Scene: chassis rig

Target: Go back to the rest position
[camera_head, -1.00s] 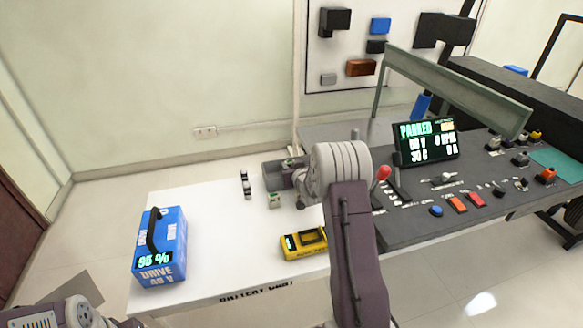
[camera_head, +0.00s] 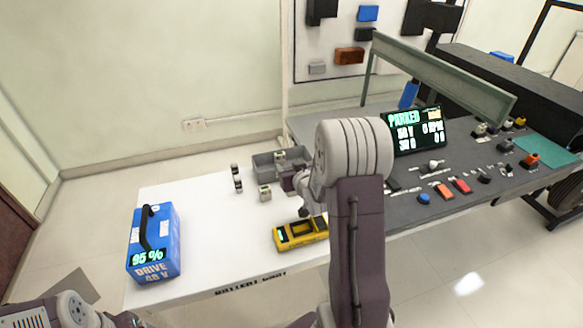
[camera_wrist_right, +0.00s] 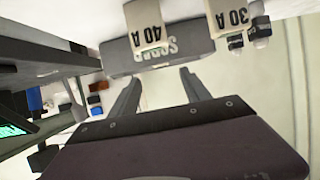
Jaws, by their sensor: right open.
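My right arm reaches over the table, and its wrist hides part of my right gripper (camera_head: 290,182) in the head view. The right wrist view shows this gripper (camera_wrist_right: 157,85) open, with nothing between its fingers. A grey bin (camera_head: 262,165), marked SCRAP in the right wrist view (camera_wrist_right: 168,48), stands at the back of the white table (camera_head: 205,245), close to the gripper. A block marked 40 A (camera_wrist_right: 148,25) and one marked 30 A (camera_wrist_right: 230,17) show in the right wrist view. Only links of my left arm show at lower left; its gripper is out of view.
A blue battery (camera_head: 155,243) stands on the table's left end. A yellow meter (camera_head: 301,233) lies near my right forearm. A small block (camera_head: 265,192) stands before the bin. A dark control console (camera_head: 450,190) with a screen (camera_head: 416,131) is on the right.

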